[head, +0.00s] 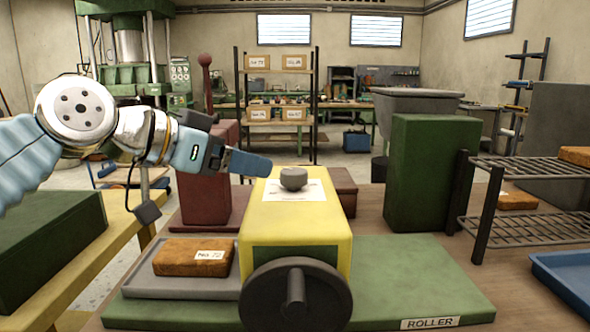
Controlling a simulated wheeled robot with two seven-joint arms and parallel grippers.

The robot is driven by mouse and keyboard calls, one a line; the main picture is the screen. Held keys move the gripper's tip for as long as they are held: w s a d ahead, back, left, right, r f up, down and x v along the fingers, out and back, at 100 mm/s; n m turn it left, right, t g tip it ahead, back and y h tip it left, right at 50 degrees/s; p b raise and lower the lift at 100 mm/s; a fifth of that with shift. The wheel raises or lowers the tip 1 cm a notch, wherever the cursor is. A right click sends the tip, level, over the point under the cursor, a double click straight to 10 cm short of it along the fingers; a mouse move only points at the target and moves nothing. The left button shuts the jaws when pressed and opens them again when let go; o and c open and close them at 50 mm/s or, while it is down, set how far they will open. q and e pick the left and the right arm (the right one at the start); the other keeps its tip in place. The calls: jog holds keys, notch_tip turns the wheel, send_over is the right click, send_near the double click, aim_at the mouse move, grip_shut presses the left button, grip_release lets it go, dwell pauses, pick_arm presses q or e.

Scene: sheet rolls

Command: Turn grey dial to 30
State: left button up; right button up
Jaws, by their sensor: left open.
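The grey dial (293,179) is a short round knob on a white scale plate (312,192). The plate lies on top of the yellow roller housing (285,217). The scale marks are too small to read, so the dial's setting cannot be told. My left gripper (262,166) comes in from the left, with its fingers just left of the dial and a little above it. The gripper is open and appears apart from the dial. It is seen from the side, so its finger gap is hard to see. My right gripper is not in view.
A black handwheel (295,297) is on the housing's front. A grey tray (190,278) with an orange-brown block (193,257) labelled No. 72 sits to its left. A dark red machine (208,175) with a lever stands behind left, a green block (433,172) and wire rack (525,231) right.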

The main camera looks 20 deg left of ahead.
aim_at(287, 171)
pick_arm(q)
jog(key=x, duration=1)
jog(key=shift+p, duration=0.35)
jog(key=c, duration=1)
jog(key=shift+c, duration=0.2)
